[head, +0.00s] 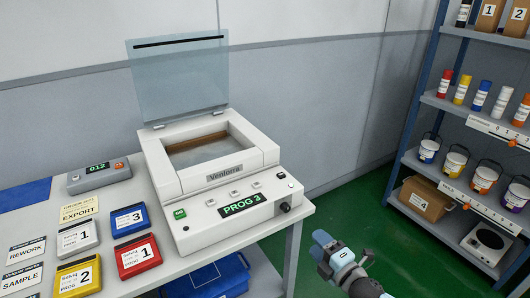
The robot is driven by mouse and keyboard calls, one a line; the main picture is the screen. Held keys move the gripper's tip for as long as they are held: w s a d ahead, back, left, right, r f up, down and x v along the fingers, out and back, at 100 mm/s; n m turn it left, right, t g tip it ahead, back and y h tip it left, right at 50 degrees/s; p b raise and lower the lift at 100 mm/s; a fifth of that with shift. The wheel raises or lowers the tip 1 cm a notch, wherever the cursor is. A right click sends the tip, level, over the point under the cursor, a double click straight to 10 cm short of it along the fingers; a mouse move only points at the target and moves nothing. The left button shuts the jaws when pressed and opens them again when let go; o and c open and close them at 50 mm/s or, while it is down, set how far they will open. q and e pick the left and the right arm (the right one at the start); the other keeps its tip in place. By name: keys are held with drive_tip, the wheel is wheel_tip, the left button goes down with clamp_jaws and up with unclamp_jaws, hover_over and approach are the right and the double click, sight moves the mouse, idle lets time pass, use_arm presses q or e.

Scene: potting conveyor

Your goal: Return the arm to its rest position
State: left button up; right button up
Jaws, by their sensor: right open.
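My right gripper (331,249) shows at the lower middle, its arm coming in from the bottom edge. It is open and I see nothing held in it. It appears in front of the green floor, to the right of the table's edge, apart from the machine. My left gripper is not in view.
A white Ventorra machine (174,230) with its clear lid (180,80) raised stands on the table (305,210). Coloured numbered boxes (138,255) lie at its left. A blue crate (208,282) is below. Loaded shelves (440,170) stand at right. Green floor between is clear.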

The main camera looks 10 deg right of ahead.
drive_tip(key=s+a+f+m+g+h, duration=0.1)
drive_tip(key=s+a+f+m+g, duration=0.2)
drive_tip(key=s+f+m, duration=0.6)
drive_tip(key=s+a+f+m+g+h, duration=0.2)
drive_tip(key=s+f+m+g, duration=0.25)
drive_tip(key=s+m, duration=0.7)
use_arm(q)
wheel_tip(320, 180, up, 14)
drive_tip(key=p, duration=1.5)
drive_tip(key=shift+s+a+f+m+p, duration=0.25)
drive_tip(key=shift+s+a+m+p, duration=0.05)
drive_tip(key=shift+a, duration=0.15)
use_arm(e)
wheel_tip(320, 180, up, 13)
drive_tip(key=s+d+n+t, duration=0.1)
drive_tip(key=shift+r, duration=0.15)
drive_tip(key=shift+s+n+t, duration=0.1)
drive_tip(key=shift+n+t, duration=0.15)
